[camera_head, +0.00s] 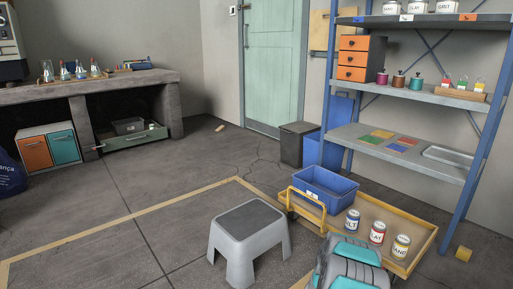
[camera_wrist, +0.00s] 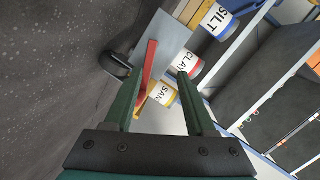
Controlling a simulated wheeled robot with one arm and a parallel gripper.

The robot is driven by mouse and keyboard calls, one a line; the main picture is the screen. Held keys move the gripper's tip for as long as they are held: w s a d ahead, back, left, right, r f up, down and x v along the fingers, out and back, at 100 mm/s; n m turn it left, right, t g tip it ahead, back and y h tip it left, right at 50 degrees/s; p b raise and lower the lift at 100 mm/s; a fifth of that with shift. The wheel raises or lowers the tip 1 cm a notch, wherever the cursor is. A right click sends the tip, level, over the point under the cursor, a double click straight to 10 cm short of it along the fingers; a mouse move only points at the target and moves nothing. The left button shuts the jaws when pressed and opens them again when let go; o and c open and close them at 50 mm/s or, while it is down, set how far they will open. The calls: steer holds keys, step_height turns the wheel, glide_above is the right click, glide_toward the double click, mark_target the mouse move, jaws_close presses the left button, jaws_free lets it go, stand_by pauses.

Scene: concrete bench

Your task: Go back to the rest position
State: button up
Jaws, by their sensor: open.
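My gripper (camera_wrist: 160,74) shows in the wrist view as two green fingers spread apart, with a dark plate at their base. It is open and nothing is clamped in it. Beyond the fingertips are a yellow-banded SAND tin (camera_wrist: 162,93), a red-banded CLAY tin (camera_wrist: 187,63) and a blue-banded SILT tin (camera_wrist: 216,20). The fingers partly overlap the view of the SAND tin. In the head view my grey and teal arm (camera_head: 348,266) is at the bottom right, and my gripper's fingers cannot be made out there.
A yellow-rimmed trolley (camera_head: 430,243) carries a blue bin (camera_head: 325,187) and labelled tins. A grey step stool (camera_head: 249,252) stands left of it. A blue-framed shelf (camera_head: 395,150) is at the right, a concrete bench (camera_head: 90,88) at the left. Floor between is mostly clear.

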steer(key=w+a+r+n+y, duration=0.1)
steer(key=w+a+r+y, duration=0.1)
steer(key=a, duration=0.3)
steer(key=w+a+r+n+y, duration=0.2)
steer(key=a+r+y, duration=0.1)
steer(key=a, duration=0.1)
steer(key=s+a+r+n+g+y, duration=0.1)
steer(key=s+a+r+n+y, duration=0.2)
steer(key=a+r, duration=0.35)
steer(key=s+a+r+n+g+y, duration=0.1)
steer(key=s+a+r+n+y, duration=0.25)
steer(key=a, duration=0.55)
steer(key=s+a+r+n+g+y, duration=0.1)
steer(key=s+a+r+n+g, duration=0.2)
steer(key=s, duration=0.4)
steer(key=s+a+r+n+g+y, duration=0.1)
steer(key=s+a+r+n, duration=0.2)
steer(key=s+r, duration=0.3)
steer(key=s+d+r+n+g+h, duration=0.1)
steer(key=s+d+r+n+g, duration=0.1)
steer(key=s, duration=1)
steer(key=s+d+r+n+g+h, duration=0.1)
steer(key=s+d+r+n+g, duration=0.15)
steer(key=s, duration=0.95)
steer(key=s+d+r+n+g+h, duration=0.1)
steer(key=s+d+n+g, duration=0.1)
steer(key=s, duration=1)
step_height(320, 180, up, 13)
steer(key=p, duration=1.3)
